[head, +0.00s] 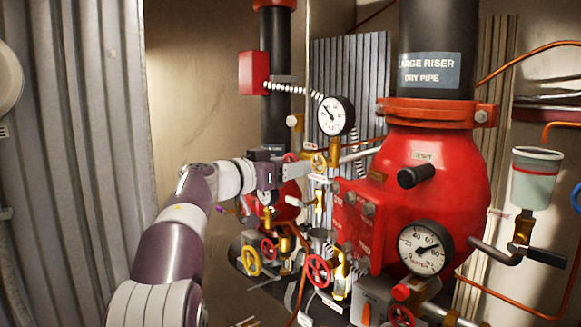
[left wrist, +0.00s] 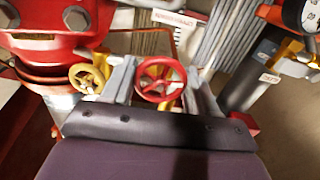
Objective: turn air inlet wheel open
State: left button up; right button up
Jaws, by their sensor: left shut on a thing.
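A small red handwheel (left wrist: 160,82) sits between the two grey fingers of my left gripper (left wrist: 162,88) in the left wrist view. The gripper is shut on the wheel, one finger at each side. In the head view my left gripper (head: 283,171) reaches in from the left to the pipework, and the red wheel (head: 290,157) shows partly at its fingers. A yellow handwheel (left wrist: 88,78) is just left of the fingers in the wrist view; a yellow wheel (head: 319,163) also shows right of the gripper in the head view. I cannot read a label naming the held wheel. My right gripper is not in view.
The large red dry pipe valve (head: 440,190) stands to the right, with a pressure gauge (head: 425,248) on its front. Another gauge (head: 336,115) hangs above the gripper. Lower red (head: 317,270) and yellow (head: 249,260) handwheels crowd below. Corrugated metal (head: 70,130) lies left.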

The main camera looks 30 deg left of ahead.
pick_arm(q)
jog(key=shift+f+n, duration=0.35)
jog(key=shift+n, duration=0.45)
jog(key=shift+w+f, duration=0.1)
jog(key=o, duration=1.1)
jog(key=shift+c, duration=0.2)
jog(key=shift+s+r, duration=0.2)
jog(key=b+v, duration=0.5)
jog(key=v, duration=0.7)
jog(key=shift+s+a, duration=0.25)
jog(key=shift+s, duration=0.05)
